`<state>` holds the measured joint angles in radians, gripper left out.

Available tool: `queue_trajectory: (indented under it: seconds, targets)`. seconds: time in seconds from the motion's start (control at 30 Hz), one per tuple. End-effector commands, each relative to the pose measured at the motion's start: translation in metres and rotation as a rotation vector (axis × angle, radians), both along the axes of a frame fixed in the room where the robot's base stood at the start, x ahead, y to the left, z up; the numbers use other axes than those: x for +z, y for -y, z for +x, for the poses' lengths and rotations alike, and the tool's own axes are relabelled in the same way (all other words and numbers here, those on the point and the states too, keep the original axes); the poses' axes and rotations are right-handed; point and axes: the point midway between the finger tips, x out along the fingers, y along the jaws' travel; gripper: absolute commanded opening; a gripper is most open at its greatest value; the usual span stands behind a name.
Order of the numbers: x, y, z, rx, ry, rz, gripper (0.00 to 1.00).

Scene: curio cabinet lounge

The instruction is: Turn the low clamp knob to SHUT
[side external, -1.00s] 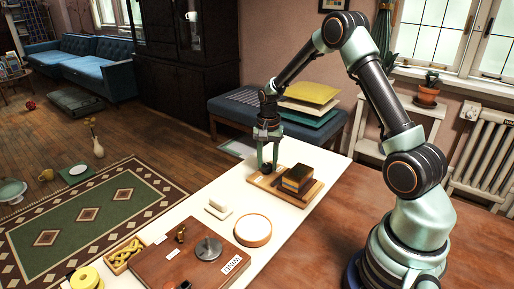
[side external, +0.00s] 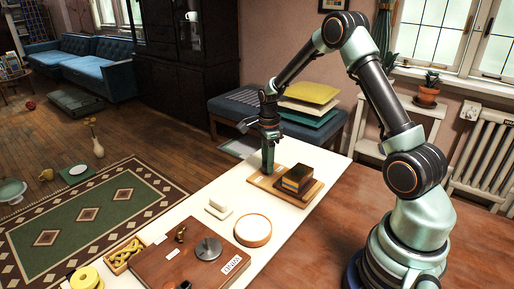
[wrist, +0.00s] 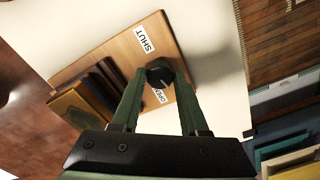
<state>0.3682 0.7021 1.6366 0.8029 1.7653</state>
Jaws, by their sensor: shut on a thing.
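The low clamp knob (wrist: 159,72), dark and round, sits on a light wooden board (wrist: 110,62). The board also shows in the side view (side external: 258,180), where the knob is hidden behind the fingers. In the wrist view a SHUT label (wrist: 145,38) lies beyond the knob and an OPEN label (wrist: 160,95) on its near side. Which way the knob points I cannot tell. My gripper (wrist: 160,78) is shut on the knob, one finger on each side. In the side view my gripper (side external: 268,170) points down at the board, its fingers seen edge-on.
A stack of dark and gold book-like blocks (side external: 297,179) stands on the board close beside the fingers. A round wooden-rimmed dish (side external: 253,231), a small white block (side external: 218,208) and a brown board with a metal disc (side external: 208,249) share the white table strip.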

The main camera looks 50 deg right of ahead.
Motion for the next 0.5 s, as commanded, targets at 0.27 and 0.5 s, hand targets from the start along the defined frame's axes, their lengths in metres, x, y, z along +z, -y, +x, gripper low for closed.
queue_trajectory:
  seconds: [0.27, 0.5]
  targets:
    - [0.0010, -0.0004, 0.0000, -0.159, -0.001, 0.001, 0.00]
    - [0.0011, -0.0004, 0.0001, -0.224, -0.001, 0.000, 0.00]
